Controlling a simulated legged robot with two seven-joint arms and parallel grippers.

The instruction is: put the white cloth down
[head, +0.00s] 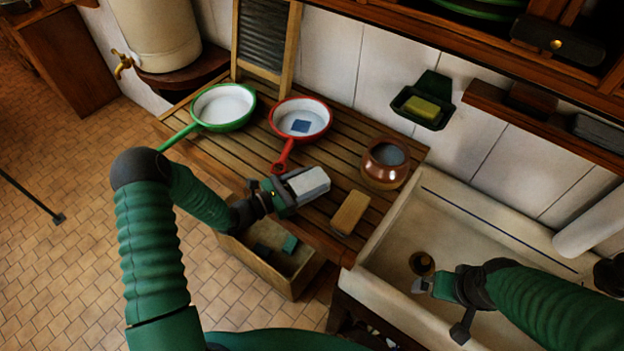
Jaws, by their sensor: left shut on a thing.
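The white cloth (309,183) is a small pale folded block in the head view. My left gripper (294,188) is shut on it, above the front part of the slatted wooden counter (345,125). The cloth looks held over the slats, between the red pan and a tan block; I cannot tell whether it touches the wood. My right gripper (428,286) is over the sink, near the drain. Its fingers are small and dark here, so I cannot tell whether they are open or shut.
A green pan (222,104), a red pan (301,118) with a blue square in it, a copper pot (385,165) and a tan block (350,212) stand on the counter. The sink (405,222) is to the right. An open box (295,282) sits below the counter's front edge.

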